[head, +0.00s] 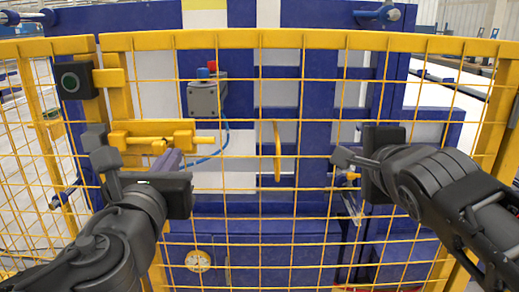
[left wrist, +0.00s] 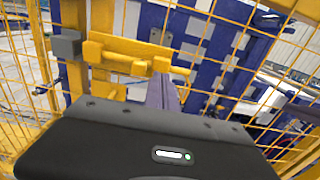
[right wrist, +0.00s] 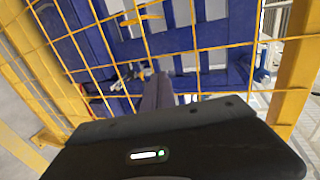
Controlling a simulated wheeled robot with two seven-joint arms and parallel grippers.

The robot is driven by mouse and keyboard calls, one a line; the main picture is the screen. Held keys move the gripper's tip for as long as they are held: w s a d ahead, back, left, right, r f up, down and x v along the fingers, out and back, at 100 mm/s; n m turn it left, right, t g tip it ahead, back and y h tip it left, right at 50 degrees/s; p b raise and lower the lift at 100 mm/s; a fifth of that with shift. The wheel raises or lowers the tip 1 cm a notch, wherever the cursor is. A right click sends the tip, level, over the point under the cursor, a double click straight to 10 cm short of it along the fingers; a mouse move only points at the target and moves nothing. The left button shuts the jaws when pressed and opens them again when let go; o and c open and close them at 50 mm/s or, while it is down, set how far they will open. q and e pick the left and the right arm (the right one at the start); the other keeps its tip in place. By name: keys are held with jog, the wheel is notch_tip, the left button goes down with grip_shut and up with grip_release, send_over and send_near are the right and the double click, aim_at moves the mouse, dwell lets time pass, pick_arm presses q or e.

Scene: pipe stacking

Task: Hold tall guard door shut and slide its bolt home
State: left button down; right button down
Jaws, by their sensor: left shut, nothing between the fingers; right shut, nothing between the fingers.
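The tall guard door (head: 300,40) is a yellow frame with wire mesh, standing in front of me. Its left edge is close beside the fixed panel (head: 45,47); I cannot tell if it is fully shut. The yellow bolt (head: 183,136) lies horizontally at the door's left side, its thin rod pointing right; it also shows in the left wrist view (left wrist: 110,57). My left gripper (head: 168,160) is shut and empty just below the bolt, its fingertips near it; contact is unclear. My right gripper (head: 343,157) is shut and empty at the mesh on the right.
A yellow upright handle (head: 277,152) is on the door's middle. A dark box with a green ring (head: 75,80) sits at the upper left. Behind the mesh stand a blue machine (head: 300,15) and a grey button box (head: 206,97) with red and blue buttons.

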aim_at(181, 141)
jog(key=shift+w, duration=0.1)
dwell(0.3)
jog(key=shift+w, duration=1)
pick_arm(q)
jog(key=shift+s+r, duration=0.1)
jog(key=shift+s, duration=0.15)
pick_arm(e)
jog(key=shift+w+r, duration=0.15)
jog(key=shift+r, duration=0.05)
dwell(0.3)
pick_arm(q)
jog(key=shift+w, duration=2.15)
pick_arm(e)
jog(key=shift+d, duration=0.1)
pick_arm(q)
jog(key=shift+a, duration=0.15)
pick_arm(e)
jog(key=shift+r, duration=0.1)
